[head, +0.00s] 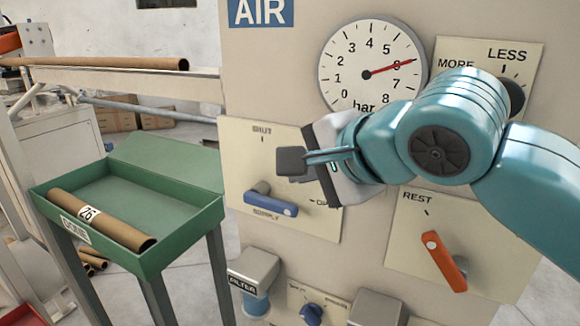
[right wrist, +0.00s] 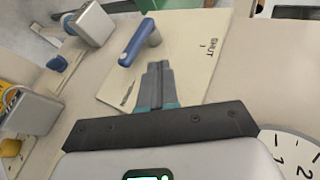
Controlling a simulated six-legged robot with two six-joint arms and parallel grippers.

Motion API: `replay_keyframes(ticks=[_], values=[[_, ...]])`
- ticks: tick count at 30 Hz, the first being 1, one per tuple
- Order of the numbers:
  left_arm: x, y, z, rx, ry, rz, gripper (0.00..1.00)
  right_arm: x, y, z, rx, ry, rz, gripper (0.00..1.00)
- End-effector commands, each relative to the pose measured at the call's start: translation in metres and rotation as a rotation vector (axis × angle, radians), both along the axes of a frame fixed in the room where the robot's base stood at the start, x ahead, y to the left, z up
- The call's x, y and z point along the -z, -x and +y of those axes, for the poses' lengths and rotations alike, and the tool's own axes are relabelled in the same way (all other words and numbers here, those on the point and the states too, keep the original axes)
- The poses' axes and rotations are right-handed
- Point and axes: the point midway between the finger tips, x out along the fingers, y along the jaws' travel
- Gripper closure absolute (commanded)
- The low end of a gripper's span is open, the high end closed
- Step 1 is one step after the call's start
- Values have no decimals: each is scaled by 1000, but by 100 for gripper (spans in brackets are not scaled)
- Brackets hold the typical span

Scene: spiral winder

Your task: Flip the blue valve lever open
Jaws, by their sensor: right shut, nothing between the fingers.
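The blue valve lever (head: 270,202) sits on a cream plate (head: 242,150) marked SHUT at the top and SUPPLY at the bottom. In the head view the lever lies nearly level, its free end pointing right toward a partly hidden label. It also shows in the right wrist view (right wrist: 138,42), just beyond my fingertips. My right gripper (head: 292,162) is shut and empty, in front of the plate, above and slightly right of the lever. In the right wrist view its closed fingers (right wrist: 157,72) appear apart from the lever. My left gripper is not in view.
An orange lever (head: 444,260) on a REST plate is below my right arm. A gauge (head: 372,64) and a MORE/LESS knob (head: 514,95) are above. A filter (head: 254,272) and a small blue knob (head: 311,313) are below. A green tray (head: 185,210) with a cardboard tube stands left.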

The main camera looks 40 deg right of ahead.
Motion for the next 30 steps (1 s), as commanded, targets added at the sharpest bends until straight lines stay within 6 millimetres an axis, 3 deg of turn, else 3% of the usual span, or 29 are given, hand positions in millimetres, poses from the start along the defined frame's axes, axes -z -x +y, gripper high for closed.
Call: replay_keyframes(ticks=[6, 12, 30], values=[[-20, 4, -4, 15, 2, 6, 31, -25, 37, 1, -5, -1, -4, 100], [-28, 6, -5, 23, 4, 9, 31, -33, 56, 1, -3, -1, -2, 100], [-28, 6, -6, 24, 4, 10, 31, -32, 61, 2, 1, 0, 0, 100]])
